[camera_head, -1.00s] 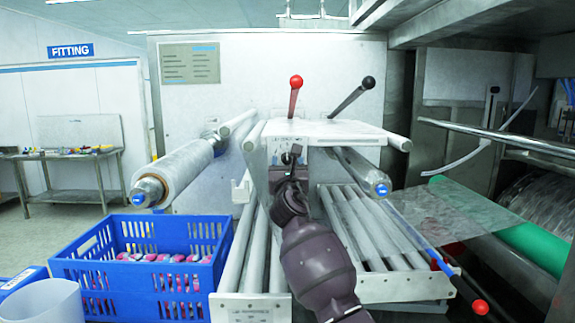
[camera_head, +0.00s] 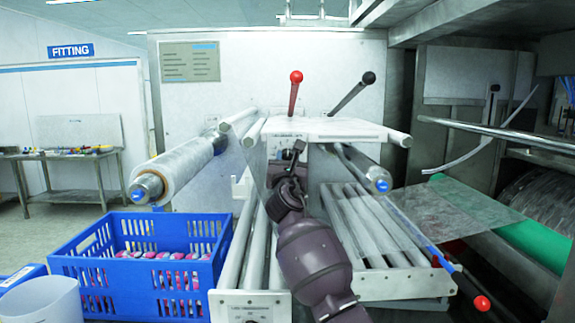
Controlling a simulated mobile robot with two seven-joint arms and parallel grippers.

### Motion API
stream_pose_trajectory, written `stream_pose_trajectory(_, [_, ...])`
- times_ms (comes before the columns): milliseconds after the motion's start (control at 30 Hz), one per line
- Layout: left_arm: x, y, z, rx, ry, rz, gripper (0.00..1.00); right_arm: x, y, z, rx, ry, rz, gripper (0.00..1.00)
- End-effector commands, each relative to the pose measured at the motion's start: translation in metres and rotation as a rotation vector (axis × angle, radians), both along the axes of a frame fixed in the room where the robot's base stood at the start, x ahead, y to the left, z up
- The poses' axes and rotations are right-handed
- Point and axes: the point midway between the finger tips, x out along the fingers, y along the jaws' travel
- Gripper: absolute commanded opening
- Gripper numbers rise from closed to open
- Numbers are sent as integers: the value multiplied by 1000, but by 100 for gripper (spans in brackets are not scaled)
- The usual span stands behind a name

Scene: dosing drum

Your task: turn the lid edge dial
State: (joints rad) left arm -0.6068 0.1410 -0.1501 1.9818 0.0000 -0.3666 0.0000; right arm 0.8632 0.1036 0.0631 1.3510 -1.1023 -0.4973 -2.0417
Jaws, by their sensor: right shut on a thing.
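The lid edge dial belongs to the small front panel (camera_head: 277,149) under the white machine top, in the middle of the head view. My right gripper (camera_head: 298,148) reaches up to this panel from below and is shut on the dial. The gripper and wrist hide the dial, so its pointer and setting cannot be read. My left gripper is not in view.
A film roll (camera_head: 175,171) juts out left of the panel and another roller (camera_head: 365,168) right of it. Red (camera_head: 295,92) and black (camera_head: 352,93) levers stand above. A blue crate (camera_head: 92,285) with packets stands lower left.

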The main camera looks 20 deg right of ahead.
Motion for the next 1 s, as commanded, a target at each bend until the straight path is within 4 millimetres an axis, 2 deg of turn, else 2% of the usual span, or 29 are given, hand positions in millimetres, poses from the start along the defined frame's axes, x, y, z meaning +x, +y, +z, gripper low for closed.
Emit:
stream_pose_trajectory(100, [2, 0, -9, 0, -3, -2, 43, 0, 1, -3, 78, -24, 1, 9])
stream_pose_trajectory(500, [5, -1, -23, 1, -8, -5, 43, 1, 3, -2, 326, -92, 1, 9])
stream_pose_trajectory(1000, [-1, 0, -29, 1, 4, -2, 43, 1, 3, -1, 417, -118, -1, 9])
